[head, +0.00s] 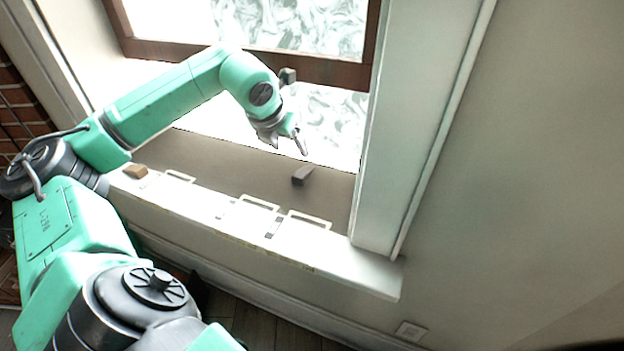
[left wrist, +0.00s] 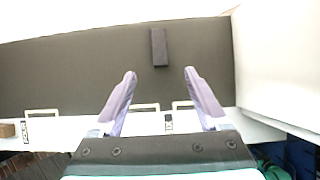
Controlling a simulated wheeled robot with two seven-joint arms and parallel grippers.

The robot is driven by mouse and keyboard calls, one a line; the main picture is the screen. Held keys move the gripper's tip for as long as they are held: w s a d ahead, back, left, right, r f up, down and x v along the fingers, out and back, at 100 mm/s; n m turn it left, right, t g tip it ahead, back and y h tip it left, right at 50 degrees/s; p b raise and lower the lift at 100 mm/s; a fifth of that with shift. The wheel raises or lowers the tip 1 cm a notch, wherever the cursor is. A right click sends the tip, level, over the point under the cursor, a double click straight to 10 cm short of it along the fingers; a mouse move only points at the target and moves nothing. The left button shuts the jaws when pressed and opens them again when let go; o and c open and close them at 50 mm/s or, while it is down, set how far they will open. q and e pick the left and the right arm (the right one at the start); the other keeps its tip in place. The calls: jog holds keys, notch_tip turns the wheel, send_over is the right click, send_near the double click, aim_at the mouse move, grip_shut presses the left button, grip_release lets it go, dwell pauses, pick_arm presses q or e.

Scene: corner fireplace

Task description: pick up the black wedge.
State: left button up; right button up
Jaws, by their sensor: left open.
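The black wedge (head: 302,175) is a small dark block lying on the dark part of the window sill, near the right end, in the head view. In the left wrist view the wedge (left wrist: 159,47) lies beyond the fingertips, roughly centred between them. My left gripper (head: 289,143) is open and empty, above the sill, and looks apart from the wedge. Its two fingers (left wrist: 159,73) show spread in the left wrist view. My right gripper is in neither view.
A brown block (head: 135,171) lies at the sill's left end. Several pale frame-shaped handles (head: 259,202) line the sill's white front part (head: 330,252). A white window post (head: 400,130) stands right of the wedge. The dark sill around the wedge is clear.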

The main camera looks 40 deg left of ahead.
aim_at(303, 171)
pick_arm(q)
jog(key=p+x, duration=0.1)
jog(key=x, duration=1.3)
jog(key=shift+s, duration=0.1)
jog(key=shift+w+a+f, duration=0.1)
jog(key=shift+w+f, duration=0.15)
jog(key=shift+f, duration=0.1)
jog(key=shift+r, duration=0.1)
grip_shut()
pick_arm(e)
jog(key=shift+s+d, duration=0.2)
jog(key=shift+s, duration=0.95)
